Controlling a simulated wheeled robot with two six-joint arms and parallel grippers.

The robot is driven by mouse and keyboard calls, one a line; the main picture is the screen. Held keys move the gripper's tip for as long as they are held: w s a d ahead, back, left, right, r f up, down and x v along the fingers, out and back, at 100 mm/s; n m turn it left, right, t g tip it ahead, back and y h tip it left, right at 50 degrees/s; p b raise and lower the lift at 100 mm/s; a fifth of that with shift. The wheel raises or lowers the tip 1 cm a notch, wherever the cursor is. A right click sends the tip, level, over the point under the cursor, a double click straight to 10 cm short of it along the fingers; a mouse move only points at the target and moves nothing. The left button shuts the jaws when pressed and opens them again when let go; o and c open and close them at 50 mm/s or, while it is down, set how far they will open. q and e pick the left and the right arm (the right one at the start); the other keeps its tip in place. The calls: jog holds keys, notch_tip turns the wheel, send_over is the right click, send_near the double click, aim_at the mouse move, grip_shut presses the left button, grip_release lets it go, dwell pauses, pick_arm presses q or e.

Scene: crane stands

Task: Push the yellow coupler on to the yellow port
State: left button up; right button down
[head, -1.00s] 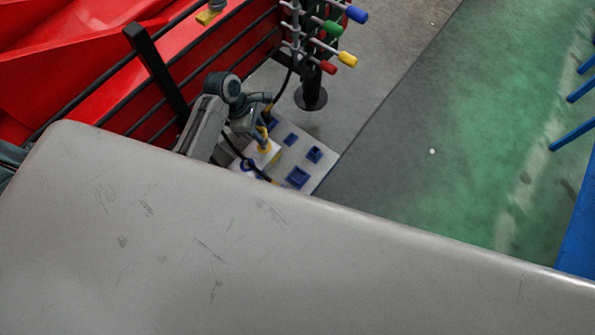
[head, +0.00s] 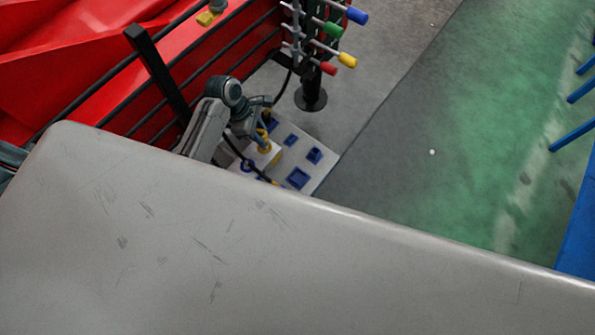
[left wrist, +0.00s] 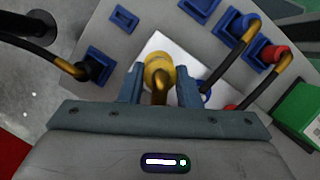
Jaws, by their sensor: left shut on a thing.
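The yellow coupler (left wrist: 158,68) is between the two fingers of my left gripper (left wrist: 161,82) in the left wrist view. The gripper is shut on it, and its hose runs back toward the wrist. In the head view the left gripper (head: 257,136) reaches down to the yellow coupler (head: 264,146) at the pale block (head: 262,157). In the left wrist view the coupler is over the white plate (left wrist: 185,47). The yellow port is not seen apart from the coupler, so I cannot tell how far on it is. My right gripper is not in view.
A grey panel (head: 318,172) carries several blue sockets. A rack with coloured handles (head: 346,59) and red bodywork (head: 60,60) stand behind.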

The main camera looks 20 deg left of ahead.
pick_arm(q)
jog(key=shift+f, duration=0.95)
jog(key=o, duration=1.1)
jog(key=shift+r, duration=0.1)
jog(key=shift+p+v, duration=0.45)
jog(key=shift+v, duration=1.05)
jog(key=shift+a+r, duration=0.1)
jog(key=shift+r, duration=0.95)
jog(key=shift+w+a+r, duration=0.1)
